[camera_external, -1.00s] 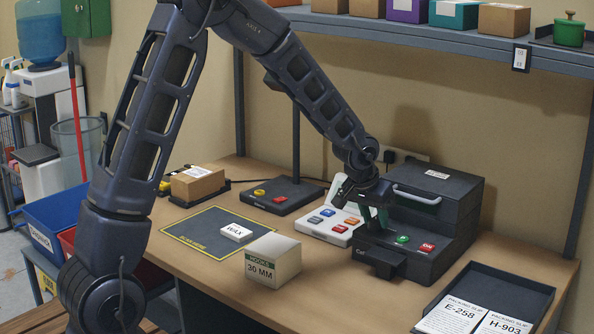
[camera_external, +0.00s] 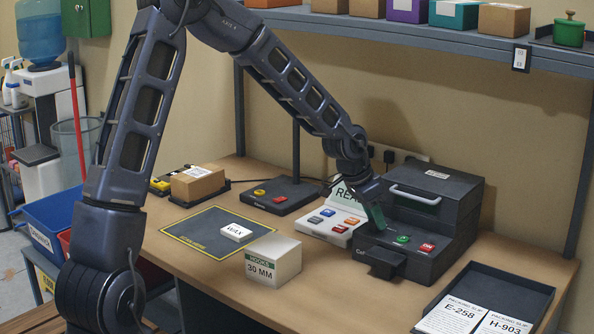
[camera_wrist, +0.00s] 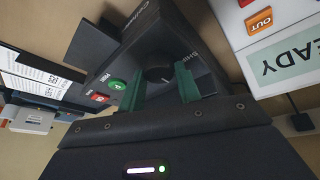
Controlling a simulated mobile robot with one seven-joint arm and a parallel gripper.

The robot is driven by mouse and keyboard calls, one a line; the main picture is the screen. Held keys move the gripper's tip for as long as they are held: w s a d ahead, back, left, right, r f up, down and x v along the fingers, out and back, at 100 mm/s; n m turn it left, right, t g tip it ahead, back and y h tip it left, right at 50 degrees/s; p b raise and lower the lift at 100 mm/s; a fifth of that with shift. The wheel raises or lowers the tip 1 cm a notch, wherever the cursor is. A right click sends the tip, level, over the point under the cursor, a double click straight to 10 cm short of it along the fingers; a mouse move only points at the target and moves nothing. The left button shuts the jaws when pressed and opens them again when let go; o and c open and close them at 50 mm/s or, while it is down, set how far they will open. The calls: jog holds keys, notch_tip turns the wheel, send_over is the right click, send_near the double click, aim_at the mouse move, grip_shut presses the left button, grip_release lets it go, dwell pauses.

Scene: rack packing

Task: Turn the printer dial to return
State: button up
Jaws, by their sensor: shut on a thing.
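The printer (camera_external: 425,215) is a dark grey box with a light handle, at the back right of the bench. Its dark round dial (camera_wrist: 158,73) is on the front ledge, seen in the wrist view with a pale pointer mark; it is hidden behind my fingers in the external view. My gripper (camera_wrist: 162,84) points down at the ledge, with its green fingers shut on the dial, one on each side. It also shows in the external view (camera_external: 374,217). The label by the dial is only partly readable.
A green button (camera_external: 402,239) and a red button (camera_external: 427,247) sit right of the dial. A white panel (camera_external: 333,228) with coloured buttons and a READY display stands to the left. A white hooks box (camera_external: 273,260) and a slip tray (camera_external: 497,290) are in front.

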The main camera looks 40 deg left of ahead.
jog(key=shift+m, duration=0.3)
dwell(0.4)
jog(key=o, duration=1)
jog(key=shift+c, duration=0.2)
jog(key=v, duration=1)
jog(key=shift+a+r, duration=0.2)
jog(key=shift+r, duration=0.15)
